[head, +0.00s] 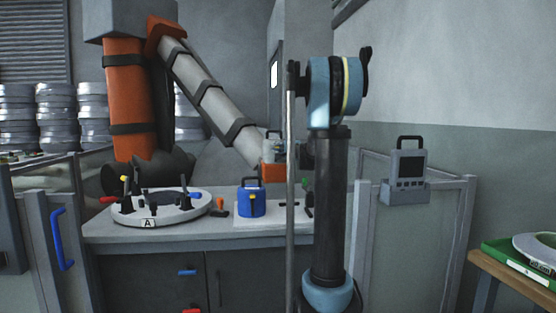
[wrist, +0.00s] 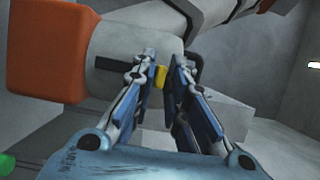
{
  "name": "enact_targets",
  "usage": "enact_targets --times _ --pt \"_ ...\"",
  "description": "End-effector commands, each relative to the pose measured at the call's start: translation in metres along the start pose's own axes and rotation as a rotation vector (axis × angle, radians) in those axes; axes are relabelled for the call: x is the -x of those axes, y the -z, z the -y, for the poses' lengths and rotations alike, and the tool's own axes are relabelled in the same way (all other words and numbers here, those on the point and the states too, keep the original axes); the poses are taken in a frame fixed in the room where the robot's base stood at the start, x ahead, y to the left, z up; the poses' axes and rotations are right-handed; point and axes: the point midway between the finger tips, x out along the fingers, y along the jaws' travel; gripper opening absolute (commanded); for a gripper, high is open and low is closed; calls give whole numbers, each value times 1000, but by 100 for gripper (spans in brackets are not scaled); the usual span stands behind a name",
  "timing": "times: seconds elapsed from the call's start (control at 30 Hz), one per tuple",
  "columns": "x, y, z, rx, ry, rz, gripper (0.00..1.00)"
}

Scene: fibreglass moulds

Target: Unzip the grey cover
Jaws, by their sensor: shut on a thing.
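The grey cover (head: 212,92) is a pale sleeve with dark bands on the slanting arm of a large orange machine in the head view. In the wrist view the pale grey cover (wrist: 120,65) fills the upper middle, beside an orange end piece (wrist: 48,50). A small yellow tab (wrist: 160,77), which looks like the zip pull, sits between my fingertips. My gripper (wrist: 167,62) is shut on it, close against the cover. In the head view my gripper is small near the cover's lower end and partly hidden by my own arm. How far the zip is open cannot be told.
Below is a workbench (head: 150,237) with a round mould (head: 185,212) carrying several clamps, and a blue container (head: 251,203). Grey fence panels stand either side. A control pendant (head: 408,168) hangs on the right panel. A side table (head: 515,282) stands at far right.

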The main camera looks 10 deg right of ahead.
Motion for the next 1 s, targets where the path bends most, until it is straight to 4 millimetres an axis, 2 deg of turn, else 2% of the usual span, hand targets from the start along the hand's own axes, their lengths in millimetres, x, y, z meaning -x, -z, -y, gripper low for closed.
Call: enact_targets --times 0.1,0.2,0.5,0.53,0.6,1.0 --pt "0 0 13 0 0 0 0" --pt "0 0 17 0 0 0 0" --pt "0 0 18 0 0 0 0" --pt "0 0 18 0 0 0 18" --pt "0 0 18 0 0 0 28" --pt "4 0 18 0 0 -1 28"
